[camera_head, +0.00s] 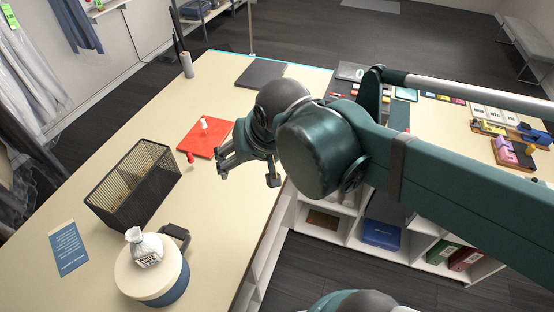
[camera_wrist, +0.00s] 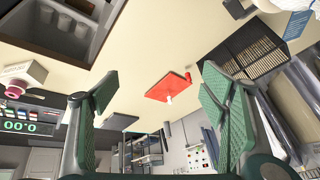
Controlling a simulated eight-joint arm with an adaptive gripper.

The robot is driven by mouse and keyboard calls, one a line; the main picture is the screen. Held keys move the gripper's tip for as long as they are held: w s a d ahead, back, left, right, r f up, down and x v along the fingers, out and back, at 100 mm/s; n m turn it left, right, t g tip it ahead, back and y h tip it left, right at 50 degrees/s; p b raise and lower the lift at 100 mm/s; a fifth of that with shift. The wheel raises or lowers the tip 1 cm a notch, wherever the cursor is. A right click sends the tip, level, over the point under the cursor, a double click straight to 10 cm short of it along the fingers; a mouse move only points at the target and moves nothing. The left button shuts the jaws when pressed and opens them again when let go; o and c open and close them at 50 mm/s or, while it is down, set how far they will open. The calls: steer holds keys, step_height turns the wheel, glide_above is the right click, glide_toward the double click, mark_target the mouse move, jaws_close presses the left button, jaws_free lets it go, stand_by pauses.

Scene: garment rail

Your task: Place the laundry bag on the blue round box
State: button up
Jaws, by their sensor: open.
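The white laundry bag (camera_head: 147,246), tied at the neck and with dark print, sits upright on the cream lid of the blue round box (camera_head: 170,292) at the table's near left. The box's blue side shows below the lid. My gripper (camera_head: 249,178) is open and empty over the table, well to the right of and beyond the bag, apart from it. In the wrist view my gripper (camera_wrist: 160,80) has its green fingers spread with nothing between them.
A black wire basket (camera_head: 134,186) stands behind the box, with a blue card (camera_head: 68,250) to the left. A dark object (camera_head: 177,234) is beside the box. A red board (camera_head: 207,138) with small pegs lies farther back. The tabletop (camera_head: 222,215) between box and gripper is clear.

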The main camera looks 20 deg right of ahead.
steer(key=s+d+n+t, duration=0.1)
steer(key=s+d, duration=0.1)
steer(key=d, duration=0.4)
steer(key=shift+d+f+n+t+h, duration=0.3)
steer(key=shift+d+n+h, duration=0.05)
steer(key=shift+n+h, duration=0.05)
